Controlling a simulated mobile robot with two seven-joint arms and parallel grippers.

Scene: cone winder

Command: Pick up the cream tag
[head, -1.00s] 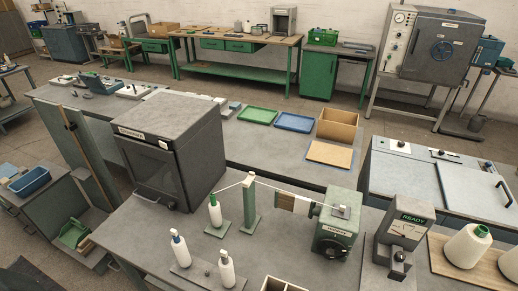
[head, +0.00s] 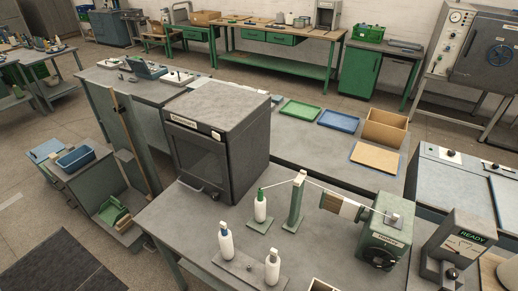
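I cannot make out a cream tag for certain in the head view. A white bottle-shaped bobbin with a green top (head: 260,207) stands left of the post. Neither of my grippers is in view.
A dark grey oven-like box (head: 215,145) stands at the table's left. A READY display unit (head: 458,245) is at the right. Green (head: 300,110) and blue (head: 339,121) trays and a wooden box (head: 385,128) lie behind. Open floor (head: 130,265) shows at lower left.

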